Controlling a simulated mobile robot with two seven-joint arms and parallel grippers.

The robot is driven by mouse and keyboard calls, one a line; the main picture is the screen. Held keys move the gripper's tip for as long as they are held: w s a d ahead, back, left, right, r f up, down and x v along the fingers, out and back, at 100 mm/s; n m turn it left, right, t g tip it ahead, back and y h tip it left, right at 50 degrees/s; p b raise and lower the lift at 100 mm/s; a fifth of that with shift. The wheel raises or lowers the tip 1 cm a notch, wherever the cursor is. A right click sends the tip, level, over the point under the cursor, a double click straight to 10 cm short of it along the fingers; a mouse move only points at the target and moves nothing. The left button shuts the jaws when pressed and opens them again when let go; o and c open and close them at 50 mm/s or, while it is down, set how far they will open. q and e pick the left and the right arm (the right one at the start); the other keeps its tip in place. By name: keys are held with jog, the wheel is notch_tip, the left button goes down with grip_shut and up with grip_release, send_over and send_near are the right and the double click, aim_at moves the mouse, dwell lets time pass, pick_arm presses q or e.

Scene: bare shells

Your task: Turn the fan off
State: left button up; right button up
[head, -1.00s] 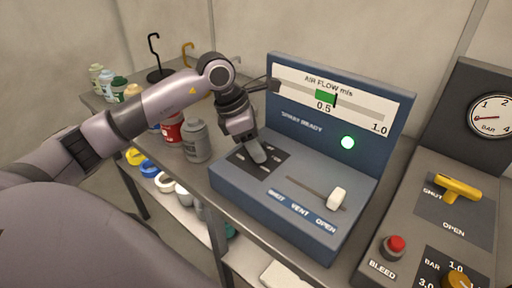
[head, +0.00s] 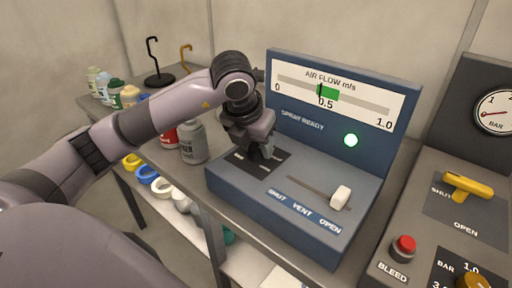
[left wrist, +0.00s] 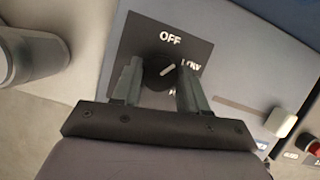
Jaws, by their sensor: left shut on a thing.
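The blue fan panel (head: 235,180) stands on the bench. Its dark dial plate (left wrist: 140,40) shows OFF at the top and LOW to the right in the left wrist view; another label below is mostly hidden. The dark round knob (left wrist: 158,72) sits on this plate, its light mark pointing up and right, roughly toward LOW. My left gripper (left wrist: 156,88) is shut on the knob, one finger on each side. In the head view my left gripper (head: 260,150) covers the knob. The air flow gauge (head: 345,100) has its pointer just below 0.5. My right gripper is not in view.
A grey canister (head: 193,142) stands close left of the panel. Right is another panel with a yellow handle (head: 468,186) and red button (head: 403,248).

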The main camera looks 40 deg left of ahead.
pick_arm(q)
jog(key=n+y, duration=0.1)
jog(key=n, duration=0.2)
jog(key=shift+d+n+b, duration=0.1)
jog(key=shift+n+b, duration=0.2)
jog(key=shift+b, duration=0.1)
jog(key=shift+w+n+g+y, duration=0.1)
jog(key=shift+n+g+y, duration=0.55)
jog(key=shift+n, duration=1.05)
jog(key=o, duration=1)
jog(key=shift+o, duration=0.2)
jog(key=shift+r, duration=0.1)
jog(key=p+v, duration=0.2)
jog(key=v, duration=0.5)
jog(key=shift+d, duration=0.15)
